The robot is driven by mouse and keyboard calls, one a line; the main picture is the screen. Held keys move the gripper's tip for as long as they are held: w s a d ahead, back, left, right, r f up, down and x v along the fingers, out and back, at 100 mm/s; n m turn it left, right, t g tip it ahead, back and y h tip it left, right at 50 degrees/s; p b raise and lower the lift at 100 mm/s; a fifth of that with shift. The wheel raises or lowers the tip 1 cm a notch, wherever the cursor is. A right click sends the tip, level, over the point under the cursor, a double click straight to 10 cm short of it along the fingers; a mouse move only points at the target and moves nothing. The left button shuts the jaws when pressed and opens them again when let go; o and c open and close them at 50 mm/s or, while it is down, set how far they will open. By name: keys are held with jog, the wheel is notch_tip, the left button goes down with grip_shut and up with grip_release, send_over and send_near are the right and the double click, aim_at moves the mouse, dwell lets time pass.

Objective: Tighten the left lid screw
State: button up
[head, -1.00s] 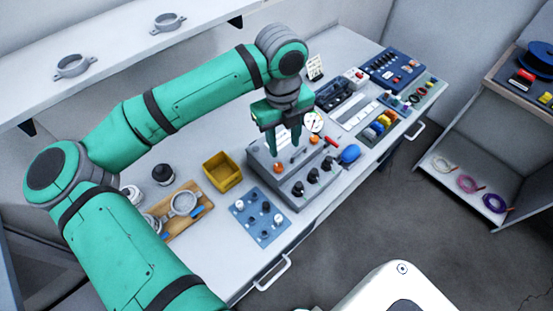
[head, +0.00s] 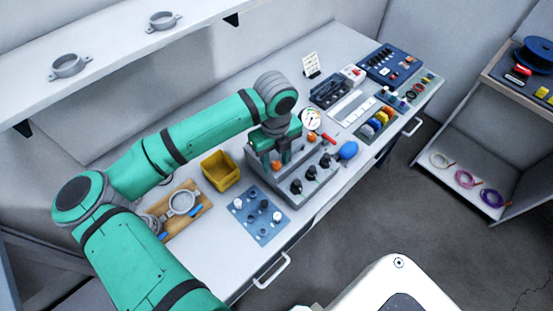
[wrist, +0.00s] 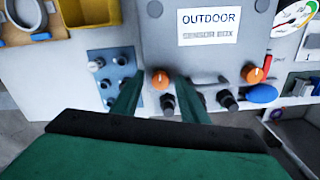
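A grey sensor box (head: 290,172) stands on the bench, its lid labelled "OUTDOOR SENSOR BOX" in the wrist view (wrist: 208,60). The left lid screw has an orange head (head: 276,165), and it shows in the wrist view (wrist: 161,79). A second orange-headed screw (head: 312,139) is to its right, also in the wrist view (wrist: 254,74). My gripper (head: 275,160) points down at the box's left side. In the wrist view my gripper (wrist: 160,86) is open, with the left screw between its fingertips in the picture. I cannot tell whether the fingers touch it.
A blue panel with knobs (head: 248,227) and a yellow bin (head: 212,163) are left of the box. A round gauge (head: 311,119) stands behind it. A blue bulb-shaped object (head: 347,150) is at its right. Black connectors (head: 296,187) line its front.

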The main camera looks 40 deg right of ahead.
jog(key=shift+s, duration=0.1)
grip_shut()
